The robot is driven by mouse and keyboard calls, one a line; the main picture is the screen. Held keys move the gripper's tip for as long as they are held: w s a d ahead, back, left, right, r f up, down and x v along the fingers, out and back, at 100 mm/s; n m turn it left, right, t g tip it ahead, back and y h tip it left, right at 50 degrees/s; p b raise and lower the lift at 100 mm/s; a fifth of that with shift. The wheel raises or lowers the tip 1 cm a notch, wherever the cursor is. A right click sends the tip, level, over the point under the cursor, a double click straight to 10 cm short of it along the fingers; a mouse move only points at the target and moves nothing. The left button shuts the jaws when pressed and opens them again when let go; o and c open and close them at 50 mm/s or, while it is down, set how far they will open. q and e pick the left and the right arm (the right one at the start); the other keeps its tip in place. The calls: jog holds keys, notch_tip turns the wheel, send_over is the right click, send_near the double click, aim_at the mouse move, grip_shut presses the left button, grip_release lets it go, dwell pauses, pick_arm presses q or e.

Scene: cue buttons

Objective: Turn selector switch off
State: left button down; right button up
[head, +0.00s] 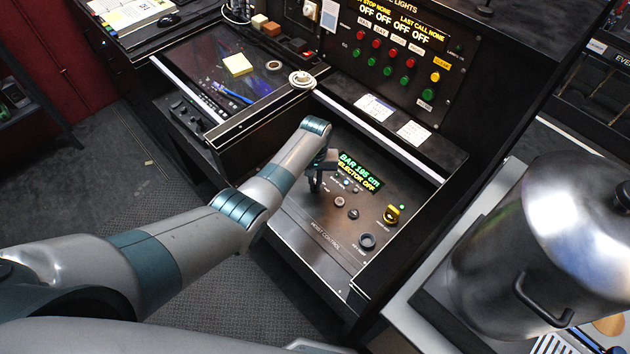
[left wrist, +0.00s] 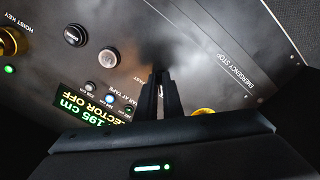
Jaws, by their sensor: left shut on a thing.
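The hoist control panel (head: 318,240) slopes in front of me, with a lit green display (head: 358,172) that reads "SELECTOR OFF" under a bar height. My left gripper (head: 316,184) is down at the left part of the panel, beside the display. In the left wrist view its two dark fingers (left wrist: 161,92) are close together with their tips at the panel, shut on the selector switch. The switch is hidden by the fingers, so its angle cannot be seen. My right gripper is not in view.
A yellow ring (left wrist: 203,112) shows near the fingers. A large metal urn (head: 570,235) stands right.

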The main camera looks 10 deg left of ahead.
aim_at(315, 187)
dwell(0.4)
pick_arm(q)
jog(key=c, duration=1.9)
grip_release()
jog(key=shift+c, duration=0.2)
jog(key=shift+o, duration=0.2)
jog(key=shift+r, duration=0.1)
jog(key=shift+r, duration=0.8)
notch_tip(315, 187, up, 16)
jog(key=b, duration=0.2)
jog(key=shift+f, duration=0.15)
jog(key=shift+f, duration=0.1)
